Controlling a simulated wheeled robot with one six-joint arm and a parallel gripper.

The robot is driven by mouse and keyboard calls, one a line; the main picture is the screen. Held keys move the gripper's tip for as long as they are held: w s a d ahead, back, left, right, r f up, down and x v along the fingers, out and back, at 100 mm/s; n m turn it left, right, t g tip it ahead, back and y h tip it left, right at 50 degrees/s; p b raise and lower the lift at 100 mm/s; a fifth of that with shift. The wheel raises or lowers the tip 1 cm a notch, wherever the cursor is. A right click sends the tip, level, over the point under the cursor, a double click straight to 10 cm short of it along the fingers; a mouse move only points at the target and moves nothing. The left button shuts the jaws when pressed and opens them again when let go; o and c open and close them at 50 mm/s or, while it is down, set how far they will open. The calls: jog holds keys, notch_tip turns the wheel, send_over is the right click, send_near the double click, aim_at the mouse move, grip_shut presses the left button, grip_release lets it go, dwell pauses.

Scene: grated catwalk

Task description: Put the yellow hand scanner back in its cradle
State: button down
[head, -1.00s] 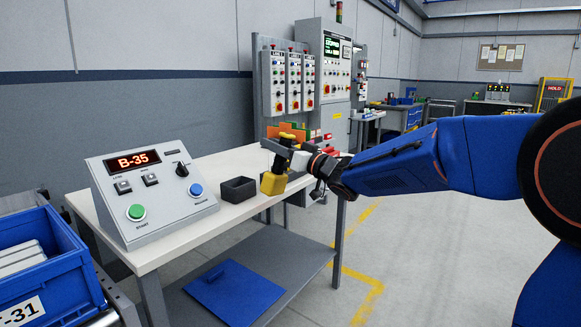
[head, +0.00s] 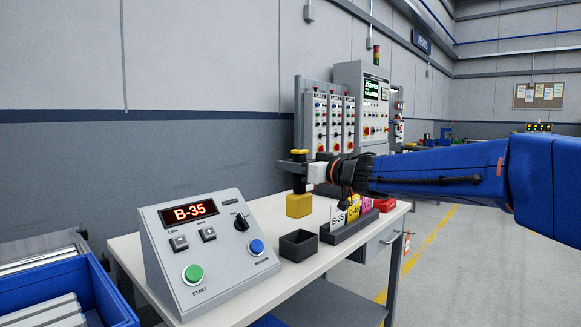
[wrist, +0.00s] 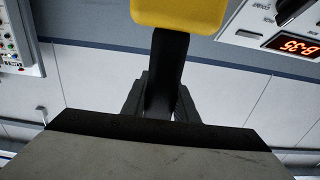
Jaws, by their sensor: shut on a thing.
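The yellow hand scanner (head: 299,205) has a yellow head at the bottom and a dark handle. My gripper (head: 300,170) is shut on the dark handle and holds the scanner upright above the table, just behind the cradle in the head view. In the wrist view the yellow head (wrist: 180,12) shows at the top edge, with the dark handle (wrist: 170,65) running down between the fingers (wrist: 160,98). The cradle, taken to be the small dark open box (head: 299,246), stands empty on the white table, right of the control console.
The grey console (head: 215,262) reading B-35 stands left of the cradle. A dark rack (head: 345,228) with upright coloured cards stands to its right, with red bins (head: 384,204) beyond. A blue crate (head: 95,290) is at lower left. Little bare tabletop (head: 262,306) shows in front.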

jog(key=shift+f, duration=2.35)
jog(key=shift+f, duration=2.95)
jog(key=c, duration=0.9)
grip_release()
